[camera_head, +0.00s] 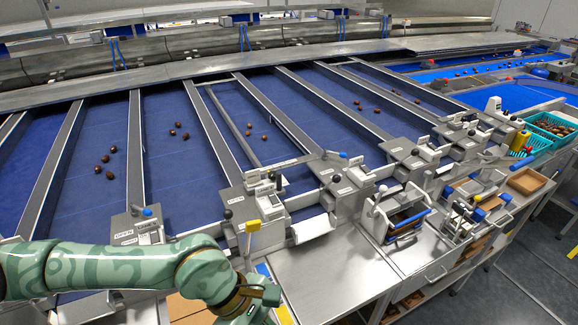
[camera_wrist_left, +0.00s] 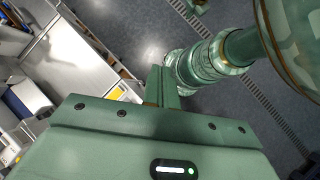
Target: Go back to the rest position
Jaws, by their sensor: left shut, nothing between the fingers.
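My left arm (camera_head: 110,270) reaches in from the left along the front of the grading lanes. Its wrist end (camera_head: 250,298) is in front of the lane gates, close to the edge of the steel worktop (camera_head: 325,285). The fingertips are hard to make out there. In the left wrist view my left gripper (camera_wrist_left: 163,85) is shut with nothing held, over the grey floor (camera_wrist_left: 215,110). A green part of my own body stands beyond the fingers. My right gripper is not in view.
Blue lanes (camera_head: 170,155) with scattered dates (camera_head: 110,175) run behind the arm. Metal gate boxes (camera_head: 250,205) with levers stand close to the wrist. Toolholders (camera_head: 400,215) and green crates (camera_head: 550,125) are at the right. Open floor (camera_head: 535,255) lies at the lower right.

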